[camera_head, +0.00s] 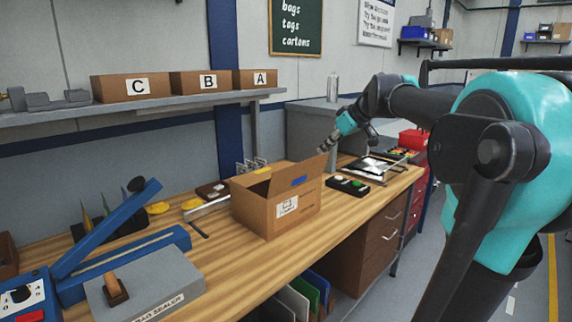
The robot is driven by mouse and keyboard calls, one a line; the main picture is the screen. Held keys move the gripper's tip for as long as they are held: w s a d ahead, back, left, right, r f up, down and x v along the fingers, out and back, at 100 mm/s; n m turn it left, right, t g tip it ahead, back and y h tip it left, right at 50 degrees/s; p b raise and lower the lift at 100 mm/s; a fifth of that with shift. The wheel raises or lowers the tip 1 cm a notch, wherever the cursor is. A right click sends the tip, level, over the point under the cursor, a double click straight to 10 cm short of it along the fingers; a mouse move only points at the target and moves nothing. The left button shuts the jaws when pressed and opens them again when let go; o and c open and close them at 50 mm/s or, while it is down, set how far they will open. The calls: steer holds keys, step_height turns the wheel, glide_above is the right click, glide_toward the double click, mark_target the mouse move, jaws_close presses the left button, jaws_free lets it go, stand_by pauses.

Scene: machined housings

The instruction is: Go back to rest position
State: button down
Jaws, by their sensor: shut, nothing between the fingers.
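My gripper (326,147) is at the end of my dark and teal arm, above the back right corner of an open cardboard box. Its fingers are small in this view and look closed, with nothing seen between them. The cardboard box (271,214) stands upright on the wooden workbench (215,258) with its flaps up. It has a white label and a blue patch. The inside of the box is mostly hidden. My arm reaches in from the right over the bench's far end.
A blue sealer (120,262) with a raised lever fills the bench's left front. A black button box (347,186) sits right of the carton. Boxes labelled C (137,87), B (202,82) and A (257,79) stand on the wall shelf. Floor is free at lower right.

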steer(key=s+d+f+m+h, duration=0.2)
steer(key=s+f, duration=0.6)
steer(key=f, duration=0.4)
steer(key=s+d+f+m+g+h, duration=0.1)
steer(key=s+f+m, duration=0.3)
steer(key=s+f, duration=0.5)
steer(key=s+d+f+m+h, duration=0.3)
steer(key=s+f, duration=0.5)
steer(key=f, duration=0.7)
steer(key=shift+s+d+f+g, duration=0.3)
steer(key=shift+d+g, duration=0.1)
steer(key=shift+d, duration=0.05)
steer(key=shift+w+r, duration=0.1)
